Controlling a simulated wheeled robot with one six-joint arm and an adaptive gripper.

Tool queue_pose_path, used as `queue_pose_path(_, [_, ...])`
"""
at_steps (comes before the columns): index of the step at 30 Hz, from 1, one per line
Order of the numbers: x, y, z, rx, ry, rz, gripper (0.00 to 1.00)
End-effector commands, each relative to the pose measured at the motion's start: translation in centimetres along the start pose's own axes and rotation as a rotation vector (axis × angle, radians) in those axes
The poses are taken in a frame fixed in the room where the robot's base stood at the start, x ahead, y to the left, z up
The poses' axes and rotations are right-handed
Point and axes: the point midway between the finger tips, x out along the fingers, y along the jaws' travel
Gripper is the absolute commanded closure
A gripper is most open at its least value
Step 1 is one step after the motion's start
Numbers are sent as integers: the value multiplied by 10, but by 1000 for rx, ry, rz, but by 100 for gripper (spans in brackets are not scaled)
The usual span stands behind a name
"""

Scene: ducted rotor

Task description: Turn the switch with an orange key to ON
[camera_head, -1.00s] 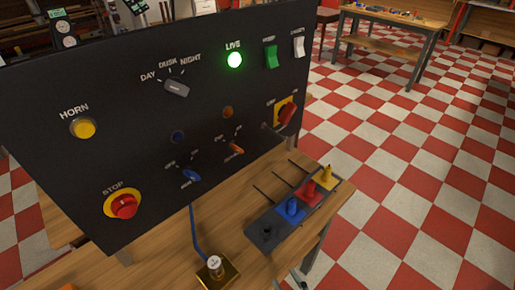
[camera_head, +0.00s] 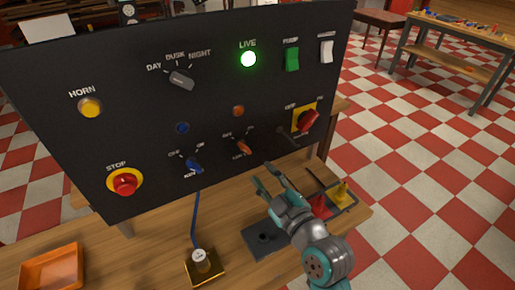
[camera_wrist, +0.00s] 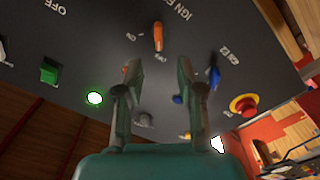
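The orange key (camera_head: 243,146) sits in a switch low on the black panel (camera_head: 130,140), right of a blue key (camera_head: 193,165). Small labels surround it, but which position it points at is hard to read. In the wrist view the orange key (camera_wrist: 158,36) stands beyond the fingertips, roughly centred between them, with the blue key (camera_wrist: 214,75) to the right. My gripper (camera_head: 263,176) is in front of the panel, below and slightly right of the orange key. Its two fingers (camera_wrist: 160,85) are apart with nothing between them, and it is not touching the key.
A red rotary handle on a yellow plate (camera_head: 307,121) is to the right. A red stop button (camera_head: 124,184) is at lower left. An orange tray (camera_head: 52,270) and a brass-based post (camera_head: 201,262) are on the bench. My arm partly hides a row of coloured pieces.

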Motion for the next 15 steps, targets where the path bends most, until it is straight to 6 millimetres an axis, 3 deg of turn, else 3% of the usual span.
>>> queue_pose_path(7, [20, 1, -3, -7, 6, -4, 62])
queue_pose_path(15, [68, 1, -4, -6, 6, -2, 62])
